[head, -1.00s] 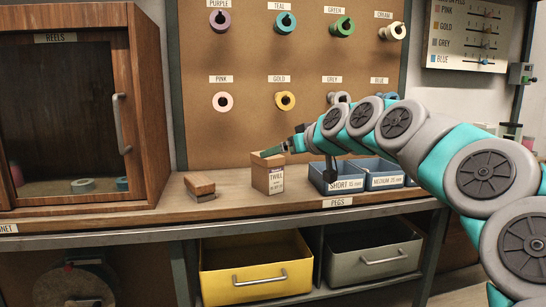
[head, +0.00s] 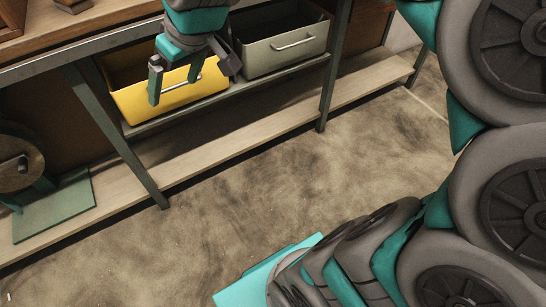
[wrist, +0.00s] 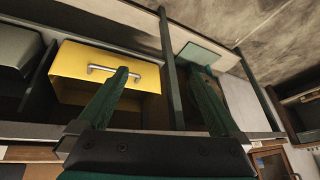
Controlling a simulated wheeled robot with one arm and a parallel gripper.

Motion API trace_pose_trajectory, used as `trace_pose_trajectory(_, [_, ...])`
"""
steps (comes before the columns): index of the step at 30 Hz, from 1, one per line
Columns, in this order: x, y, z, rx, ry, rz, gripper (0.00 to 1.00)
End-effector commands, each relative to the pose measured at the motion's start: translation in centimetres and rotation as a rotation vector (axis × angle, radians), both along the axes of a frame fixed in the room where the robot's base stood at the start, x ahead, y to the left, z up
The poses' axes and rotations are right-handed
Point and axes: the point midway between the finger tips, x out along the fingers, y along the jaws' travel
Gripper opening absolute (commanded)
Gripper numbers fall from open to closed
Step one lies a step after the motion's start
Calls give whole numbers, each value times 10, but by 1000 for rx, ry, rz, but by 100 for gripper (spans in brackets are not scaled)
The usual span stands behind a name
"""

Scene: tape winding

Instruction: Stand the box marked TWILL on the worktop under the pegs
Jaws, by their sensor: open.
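My gripper (head: 192,76) hangs in front of the yellow drawer, below the worktop's front edge. Its two fingers are spread and nothing is between them. It also shows open in the wrist view (wrist: 157,72), against the yellow drawer and a table leg. The worktop (head: 45,46) shows only as a strip at the upper left of the head view. The box marked TWILL and the pegs are in neither view now.
The yellow drawer (head: 150,103) and a grey-green drawer (head: 265,52) sit on the shelf under the worktop. A green plate (head: 52,211) with a round machine stands at lower left. The floor (head: 240,185) is clear.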

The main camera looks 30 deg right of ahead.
Motion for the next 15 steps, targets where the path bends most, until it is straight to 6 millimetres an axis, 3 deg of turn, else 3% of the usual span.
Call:
trace_pose_trajectory(1, [-37, -6, -29, -42, 98, -31, 100])
trace_pose_trajectory(3, [-86, -18, -63, -93, 226, -93, 100])
trace_pose_trajectory(6, [-149, -36, -100, -155, 386, -188, 100])
trace_pose_trajectory(9, [-197, -51, -124, -201, 506, -270, 100])
trace_pose_trajectory(12, [-227, -60, -136, -228, 577, -326, 100])
trace_pose_trajectory(15, [-238, -63, -140, -236, 604, -350, 100])
